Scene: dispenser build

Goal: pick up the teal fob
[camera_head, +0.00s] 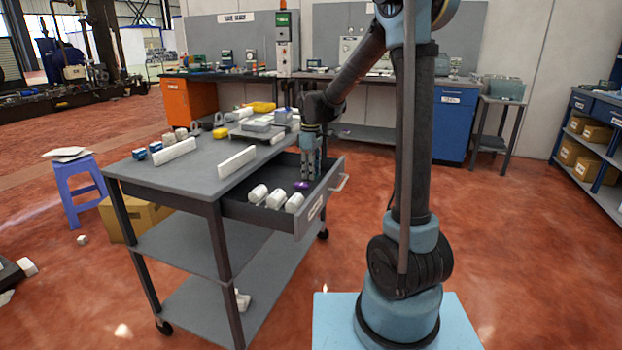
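I cannot make out a teal fob in this view; it may be hidden or too small to tell. My gripper (311,178) points straight down into the open drawer (322,203) of the grey cart. Its fingers look close together, but whether they are shut or hold anything is too small to tell. A small purple item (301,184) lies in the drawer just left of the fingertips. Several white cylinder-like pieces (275,200) lie in the front part of the drawer.
The grey cart top (200,172) carries two white bars, small blue blocks (139,154), a grey tray stack (257,128) and yellow items. A purple stool (75,190) and cardboard box (118,222) stand at left. Open red floor lies right of the cart.

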